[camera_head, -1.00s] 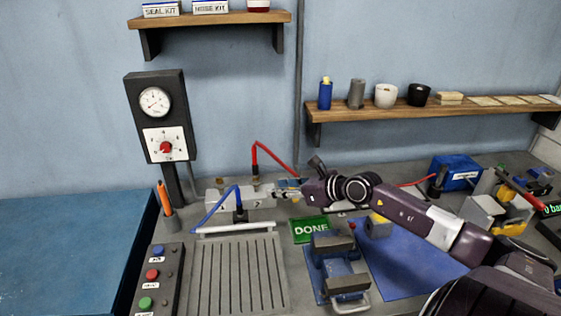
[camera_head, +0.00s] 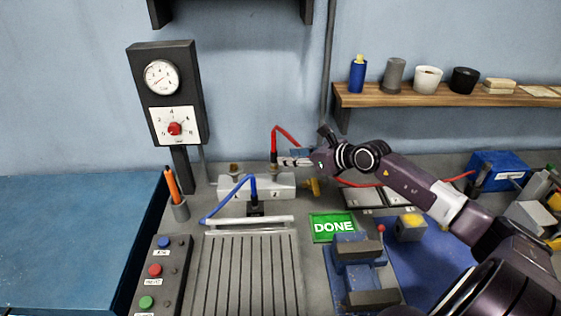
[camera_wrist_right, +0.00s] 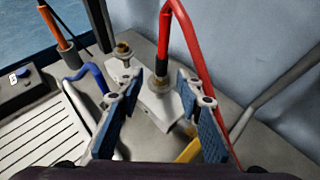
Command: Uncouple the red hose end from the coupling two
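The red hose (camera_head: 286,132) arches up from a dark hose end (camera_head: 274,157) that stands upright on the right end of the pale coupling block (camera_head: 230,188). In the right wrist view the hose end (camera_wrist_right: 163,62) sits on a brass coupling (camera_wrist_right: 159,83). My right gripper (camera_head: 284,161) reaches in from the right, close beside the hose end. In the wrist view its blue-padded fingers (camera_wrist_right: 157,92) are spread apart, with the hose end ahead between their tips. Nothing is gripped. Whether a finger touches it, I cannot tell. My left gripper is not in view.
An empty brass fitting (camera_wrist_right: 123,50) stands left of the red hose end. The gauge post (camera_head: 181,116) is behind left. A vise (camera_head: 358,270) and green DONE sign (camera_head: 333,227) sit in front right.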

